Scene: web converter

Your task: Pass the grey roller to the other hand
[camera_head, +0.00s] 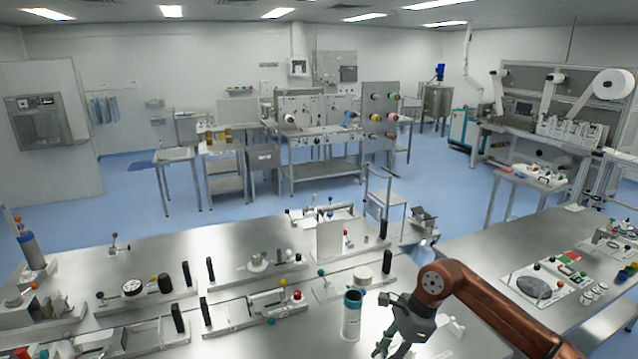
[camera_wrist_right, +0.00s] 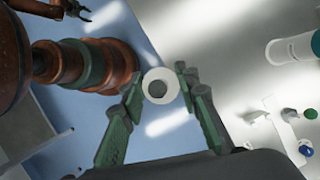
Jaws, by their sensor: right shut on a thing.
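The grey roller (camera_wrist_right: 171,84) shows end-on in the right wrist view as a pale ring with a dark hole. My right gripper (camera_wrist_right: 161,83) is shut on it, with a green finger on either side. In the head view my right gripper (camera_head: 387,343) is low at the bottom edge, right of a white bottle; I cannot make out the roller there. My left gripper (camera_wrist_right: 76,9) shows small at the top left of the right wrist view, apart from the roller, its dark jaws spread and empty. It is not seen in the head view.
The white bottle with a teal top (camera_head: 352,315) stands close left of my right gripper, and also shows in the wrist view (camera_wrist_right: 292,48). Fixtures with knobs and black posts cover the steel table (camera_head: 150,245). A second bench (camera_head: 470,240) stands at the right.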

